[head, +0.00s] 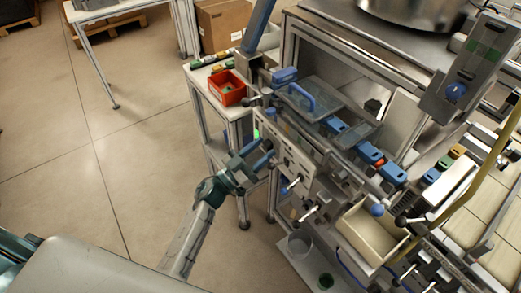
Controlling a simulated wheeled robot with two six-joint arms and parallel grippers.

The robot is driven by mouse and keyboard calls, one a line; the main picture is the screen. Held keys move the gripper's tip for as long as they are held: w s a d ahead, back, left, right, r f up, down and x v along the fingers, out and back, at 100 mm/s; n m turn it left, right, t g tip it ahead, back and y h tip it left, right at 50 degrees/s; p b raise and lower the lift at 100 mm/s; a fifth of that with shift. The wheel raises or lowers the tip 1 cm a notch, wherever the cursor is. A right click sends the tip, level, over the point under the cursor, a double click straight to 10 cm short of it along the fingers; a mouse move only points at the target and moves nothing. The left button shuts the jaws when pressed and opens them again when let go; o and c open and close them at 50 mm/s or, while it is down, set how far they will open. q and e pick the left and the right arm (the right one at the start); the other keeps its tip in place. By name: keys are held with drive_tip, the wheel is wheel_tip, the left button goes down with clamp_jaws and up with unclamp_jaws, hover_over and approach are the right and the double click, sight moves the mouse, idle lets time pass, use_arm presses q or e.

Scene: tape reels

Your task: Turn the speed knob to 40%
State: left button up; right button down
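My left gripper (263,154) reaches up to the left end of a pale control panel (295,163) on the front of the machine. Its two fingers look spread, with a gap between them, and the tips are close to the panel face. Whether they touch a knob there is too small to tell. The speed knob cannot be made out for certain. No scale or percent reading is legible. My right gripper is not in view.
White-tipped levers (291,184) stick out below the panel. A red bin (227,87) stands on a side table at the left. A cream bin (368,235) hangs at the machine's lower front. The floor to the left is clear.

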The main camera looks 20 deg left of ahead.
use_arm(q)
drive_tip(key=c, duration=0.7)
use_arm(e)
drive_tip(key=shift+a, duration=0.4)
use_arm(q)
drive_tip(key=shift+m+h, duration=0.4)
drive_tip(key=shift+m, duration=0.2)
drive_tip(key=m+g+h, duration=0.1)
drive_tip(key=m, duration=0.2)
drive_tip(key=m+g+h, duration=0.1)
drive_tip(key=m+g, duration=0.1)
drive_tip(key=m, duration=0.2)
drive_tip(key=shift+w+a, duration=0.15)
drive_tip(key=shift+a, duration=0.05)
drive_tip(key=m+g+h, duration=0.1)
drive_tip(key=m+g, duration=0.1)
drive_tip(key=m, duration=0.3)
drive_tip(key=shift+a+r+b, duration=0.1)
drive_tip(key=shift+b, duration=0.2)
drive_tip(key=shift+w+m+g, duration=0.1)
drive_tip(key=shift+m+g, duration=0.3)
drive_tip(key=shift+m, duration=0.3)
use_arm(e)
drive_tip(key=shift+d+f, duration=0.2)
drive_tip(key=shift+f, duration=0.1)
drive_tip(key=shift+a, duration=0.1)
